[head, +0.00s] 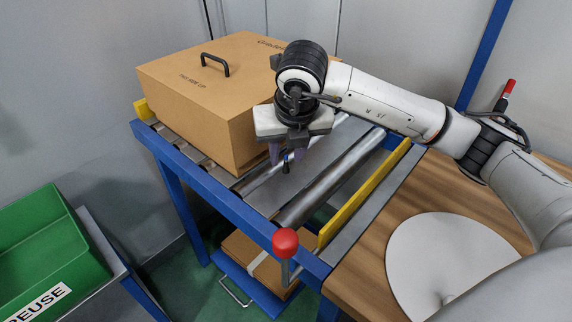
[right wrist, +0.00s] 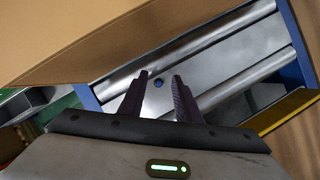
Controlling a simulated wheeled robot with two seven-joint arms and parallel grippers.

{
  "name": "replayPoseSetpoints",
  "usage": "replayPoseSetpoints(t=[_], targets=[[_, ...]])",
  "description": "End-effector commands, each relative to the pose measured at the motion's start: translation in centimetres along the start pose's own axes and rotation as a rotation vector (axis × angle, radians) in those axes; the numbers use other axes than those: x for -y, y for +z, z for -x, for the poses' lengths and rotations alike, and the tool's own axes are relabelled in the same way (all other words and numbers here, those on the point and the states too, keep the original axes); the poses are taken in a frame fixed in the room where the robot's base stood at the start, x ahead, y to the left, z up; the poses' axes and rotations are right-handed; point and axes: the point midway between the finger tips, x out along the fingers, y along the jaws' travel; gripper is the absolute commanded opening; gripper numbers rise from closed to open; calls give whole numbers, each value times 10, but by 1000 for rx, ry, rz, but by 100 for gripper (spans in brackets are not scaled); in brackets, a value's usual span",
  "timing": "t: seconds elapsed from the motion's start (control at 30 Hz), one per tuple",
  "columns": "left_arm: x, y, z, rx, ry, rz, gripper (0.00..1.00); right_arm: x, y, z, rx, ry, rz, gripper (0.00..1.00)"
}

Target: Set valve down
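The small dark object with a bluish cap, which I take for the valve (head: 286,163), is on the roller table just below my right gripper. It looks upright, though it is too small to be sure. My right gripper (head: 286,153) points down with its two fingers apart. In the right wrist view the valve's round blue top (right wrist: 158,84) shows between the open fingers (right wrist: 159,80), with a gap on each side. I see no finger touching it. My left gripper is not in view.
A large cardboard box (head: 190,95) with a black handle stands close left of the gripper. The roller table (head: 335,180) has a yellow rail (head: 365,195) and a red-knobbed lever (head: 285,242). A green REUSE crate (head: 50,245) is at lower left. A wooden table with a white disc (head: 440,260) is right.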

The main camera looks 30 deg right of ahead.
Motion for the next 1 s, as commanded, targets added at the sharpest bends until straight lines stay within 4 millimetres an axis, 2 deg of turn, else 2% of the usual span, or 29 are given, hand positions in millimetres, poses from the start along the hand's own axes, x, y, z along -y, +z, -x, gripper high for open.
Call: replayPoseSetpoints(t=[0.1, 0.33, 0.53, 1.0], targets=[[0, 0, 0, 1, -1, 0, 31, 0, -1, -10, -1, 0, 1, 31], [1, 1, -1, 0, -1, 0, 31, -1, 0, -11, 1, 1, 2, 31], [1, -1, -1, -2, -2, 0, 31, -1, 0, -11, 1, 1, 2, 0], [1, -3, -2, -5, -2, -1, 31, -1, 2, -7, 2, 2, 1, 0]])
